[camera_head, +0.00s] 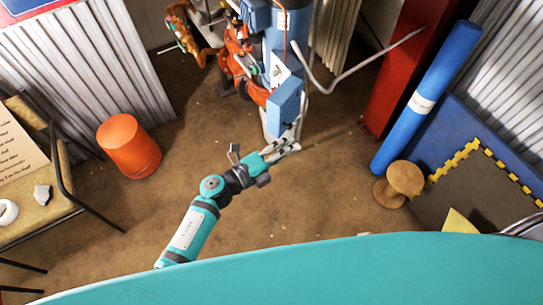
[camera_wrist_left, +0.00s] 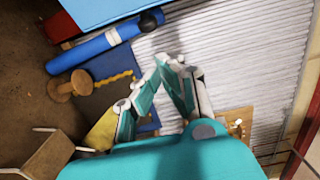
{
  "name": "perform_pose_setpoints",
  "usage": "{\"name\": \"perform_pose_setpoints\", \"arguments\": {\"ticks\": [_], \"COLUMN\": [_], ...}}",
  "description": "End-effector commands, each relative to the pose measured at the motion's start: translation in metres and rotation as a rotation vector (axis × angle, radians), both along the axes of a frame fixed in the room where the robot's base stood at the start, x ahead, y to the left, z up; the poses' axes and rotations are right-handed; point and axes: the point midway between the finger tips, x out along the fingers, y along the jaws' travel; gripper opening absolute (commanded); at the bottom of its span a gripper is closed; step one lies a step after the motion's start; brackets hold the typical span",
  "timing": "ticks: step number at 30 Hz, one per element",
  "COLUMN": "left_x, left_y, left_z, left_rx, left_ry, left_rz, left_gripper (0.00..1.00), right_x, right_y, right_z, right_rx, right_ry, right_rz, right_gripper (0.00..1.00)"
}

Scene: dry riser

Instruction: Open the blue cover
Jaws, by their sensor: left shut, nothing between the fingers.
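The blue cover (camera_head: 285,105) is a box-like blue piece on the front of the dry riser, in the middle of the head view. Red pipework stands behind and to its left. My left gripper (camera_head: 290,147) is just below the cover's lower edge; whether it touches cannot be told. Its fingers are shut and empty. In the left wrist view, the fingertips (camera_wrist_left: 168,62) meet with nothing between them. A light blue surface (camera_wrist_left: 105,10) fills the top left there; I cannot tell for sure that it is the cover. My right gripper is not in view.
A bent grey bar (camera_head: 345,82) sticks out right of the riser. An orange bin (camera_head: 130,147) and a chair (camera_head: 45,195) stand at left. Brown floor between is free.

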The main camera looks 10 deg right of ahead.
Motion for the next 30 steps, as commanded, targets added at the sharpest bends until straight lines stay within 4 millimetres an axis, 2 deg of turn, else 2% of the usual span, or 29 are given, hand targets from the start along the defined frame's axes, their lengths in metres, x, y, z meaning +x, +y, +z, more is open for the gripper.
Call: {"name": "perform_pose_setpoints", "arguments": {"ticks": [3,6,10,24,30], "left_x": [0.011,0.024,0.033,0.039,0.047], "left_y": [-0.023,-0.005,0.004,0.010,0.025], "left_z": [-0.001,-0.002,-0.001,0.000,-0.005], "left_rx": [-0.004,0.001,0.001,-0.001,0.005], "left_ry": [-0.001,-0.001,0.000,0.002,-0.006], "left_rz": [-0.001,0.004,0.003,0.001,-0.099], "left_gripper": [0.00,0.00,0.00,0.00,0.00], "right_x": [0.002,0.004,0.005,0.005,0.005], "right_y": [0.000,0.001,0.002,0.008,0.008], "right_z": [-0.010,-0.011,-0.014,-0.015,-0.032], "right_rx": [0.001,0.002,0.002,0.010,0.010], "right_ry": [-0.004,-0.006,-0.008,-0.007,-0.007], "right_rz": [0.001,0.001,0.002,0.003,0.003], "right_gripper": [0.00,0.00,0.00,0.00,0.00]}}
